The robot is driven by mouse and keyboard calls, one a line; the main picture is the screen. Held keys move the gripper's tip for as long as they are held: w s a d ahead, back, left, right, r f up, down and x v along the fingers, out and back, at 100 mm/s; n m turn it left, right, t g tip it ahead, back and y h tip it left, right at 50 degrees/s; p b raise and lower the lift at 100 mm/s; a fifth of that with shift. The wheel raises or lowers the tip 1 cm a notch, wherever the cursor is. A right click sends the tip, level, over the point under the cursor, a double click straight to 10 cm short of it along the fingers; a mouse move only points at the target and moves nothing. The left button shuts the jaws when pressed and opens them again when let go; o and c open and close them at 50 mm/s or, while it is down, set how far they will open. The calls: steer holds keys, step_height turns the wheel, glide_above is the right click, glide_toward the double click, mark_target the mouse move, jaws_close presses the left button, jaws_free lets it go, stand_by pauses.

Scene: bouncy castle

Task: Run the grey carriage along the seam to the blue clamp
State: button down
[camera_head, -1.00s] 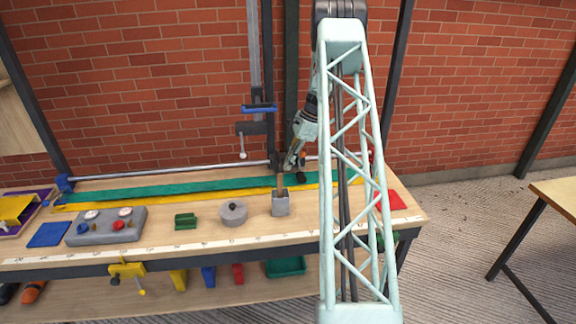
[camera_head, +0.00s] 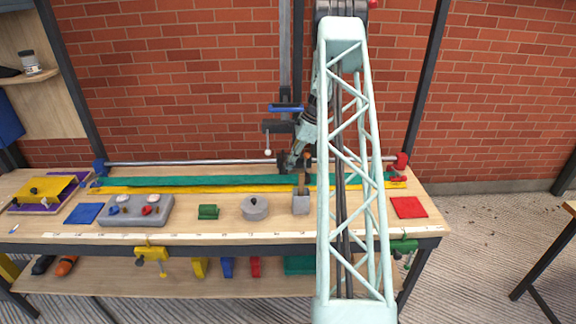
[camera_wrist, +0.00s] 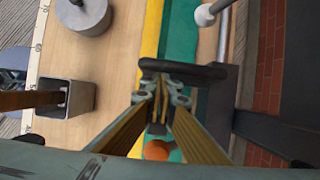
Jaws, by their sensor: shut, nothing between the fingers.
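A thin metal rail (camera_head: 190,162) runs along the back of the bench, beside the seam where the green strip (camera_head: 150,182) meets the yellow strip (camera_head: 140,189). The blue clamp (camera_head: 100,166) is at the rail's left end. The dark grey carriage (camera_head: 283,161) sits on the rail right of centre, partly hidden by my arm. My gripper (camera_head: 291,166) is beside it, pointing down. In the wrist view my gripper (camera_wrist: 160,88) is shut and empty, with its tips close against a dark bar (camera_wrist: 185,70). I cannot tell whether they touch.
A red clamp (camera_head: 402,161) ends the rail at right. A grey block (camera_head: 301,204), a round grey weight (camera_head: 255,207), a green piece (camera_head: 208,212) and a grey control box (camera_head: 135,209) stand in front of the strips. A white-knobbed lever (camera_head: 267,151) hangs near the carriage.

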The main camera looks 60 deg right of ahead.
steer(key=shift+s, duration=0.15)
steer(key=v, duration=0.5)
steer(key=s+d, duration=0.7)
steer(key=s, duration=0.2)
steer(key=shift+s, duration=0.2)
stand_by(0.9)
